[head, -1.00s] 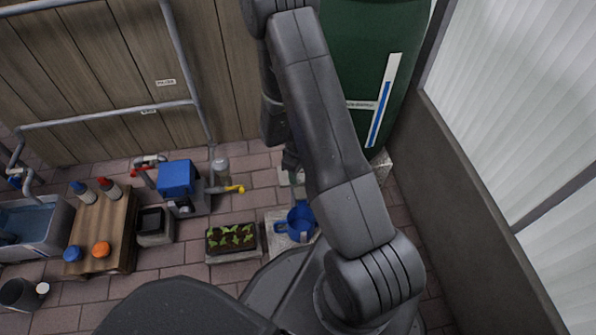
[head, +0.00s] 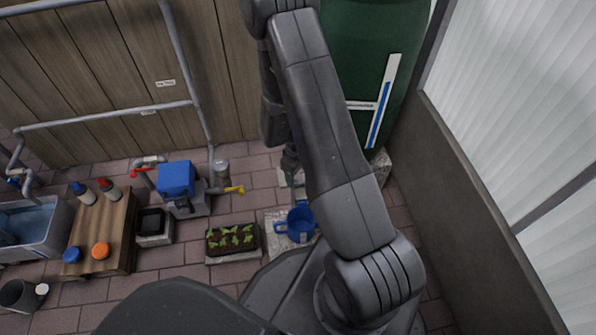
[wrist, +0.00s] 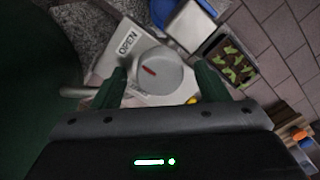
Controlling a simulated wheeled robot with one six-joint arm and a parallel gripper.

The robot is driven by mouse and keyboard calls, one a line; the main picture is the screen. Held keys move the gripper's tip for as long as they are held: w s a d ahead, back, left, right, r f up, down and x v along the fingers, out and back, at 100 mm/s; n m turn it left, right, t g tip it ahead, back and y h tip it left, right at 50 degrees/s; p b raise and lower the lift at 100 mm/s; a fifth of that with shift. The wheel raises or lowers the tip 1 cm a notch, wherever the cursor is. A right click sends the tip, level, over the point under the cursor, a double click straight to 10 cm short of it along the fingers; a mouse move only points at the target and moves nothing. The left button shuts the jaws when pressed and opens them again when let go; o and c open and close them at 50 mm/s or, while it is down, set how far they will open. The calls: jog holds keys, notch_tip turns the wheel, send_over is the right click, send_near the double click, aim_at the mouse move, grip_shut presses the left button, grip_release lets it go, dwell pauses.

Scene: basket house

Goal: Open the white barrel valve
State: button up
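The white barrel valve (wrist: 152,75) shows in the wrist view as a round pale knob with a red mark on top. It sits on a white plate (wrist: 128,60) lettered OPEN, beside the dark green barrel (wrist: 28,75). My gripper (wrist: 160,69) is open, with one green finger on each side of the knob. Whether the fingers touch the knob or stand above its height I cannot tell. In the head view my gripper (head: 291,172) is low by the foot of the green barrel (head: 355,40), and my arm hides most of the valve there.
A blue watering can (head: 299,224) stands on a slab just in front of the valve area. Left of it are a seedling tray (head: 232,240), a blue pump (head: 177,180) with a yellow handle, and a wooden table (head: 120,215). A wall (head: 480,190) closes the right side.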

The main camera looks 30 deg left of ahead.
aim_at(298, 174)
notch_tip(298, 174, up, 14)
jog(key=p, duration=0.4)
jog(key=shift+f, duration=0.1)
notch_tip(298, 174, down, 14)
jog(key=b, duration=0.4)
dwell(0.4)
